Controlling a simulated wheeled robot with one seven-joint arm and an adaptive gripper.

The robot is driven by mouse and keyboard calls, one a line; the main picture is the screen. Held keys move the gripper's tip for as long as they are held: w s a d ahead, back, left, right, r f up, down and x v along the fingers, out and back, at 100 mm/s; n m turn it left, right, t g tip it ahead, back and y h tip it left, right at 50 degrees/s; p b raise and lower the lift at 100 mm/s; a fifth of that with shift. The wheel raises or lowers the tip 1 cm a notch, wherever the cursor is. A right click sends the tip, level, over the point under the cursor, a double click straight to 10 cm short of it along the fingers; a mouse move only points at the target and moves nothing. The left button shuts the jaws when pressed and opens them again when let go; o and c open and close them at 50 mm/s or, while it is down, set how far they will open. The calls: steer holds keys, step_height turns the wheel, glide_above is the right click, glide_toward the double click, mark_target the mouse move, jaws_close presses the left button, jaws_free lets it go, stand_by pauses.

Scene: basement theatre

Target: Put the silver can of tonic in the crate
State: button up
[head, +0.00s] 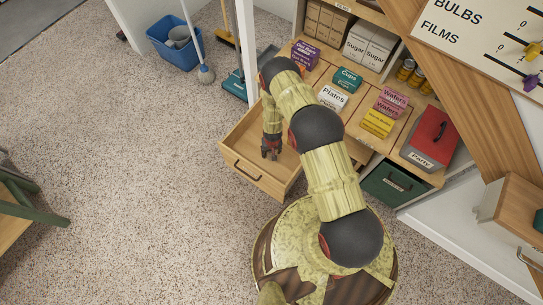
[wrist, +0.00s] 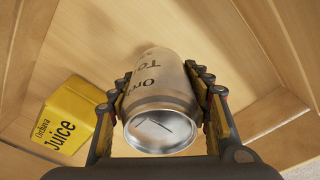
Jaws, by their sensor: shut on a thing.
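A silver can (wrist: 160,100) with dark lettering, part of it reading "To", lies between the fingers of my gripper (wrist: 163,112) in the wrist view. My gripper is shut on it, with the can's round metal end facing the camera. In the head view my gripper (head: 270,152) is down inside an open wooden drawer (head: 254,180). The can cannot be made out there. I cannot tell for sure which container is the crate.
A yellow juice carton (wrist: 68,120) lies left of the can inside the drawer. A blue tub (head: 173,50) holding a grey bucket stands on the floor at the back left. A green bin (head: 391,190) and a red case (head: 431,138) are at the right. The left floor is mostly clear.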

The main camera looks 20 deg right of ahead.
steer(key=shift+w+f+b, duration=0.1)
steer(key=shift+f+b, duration=0.65)
steer(key=shift+f, duration=1.1)
steer(key=o, duration=1.5)
steer(key=shift+f, duration=0.15)
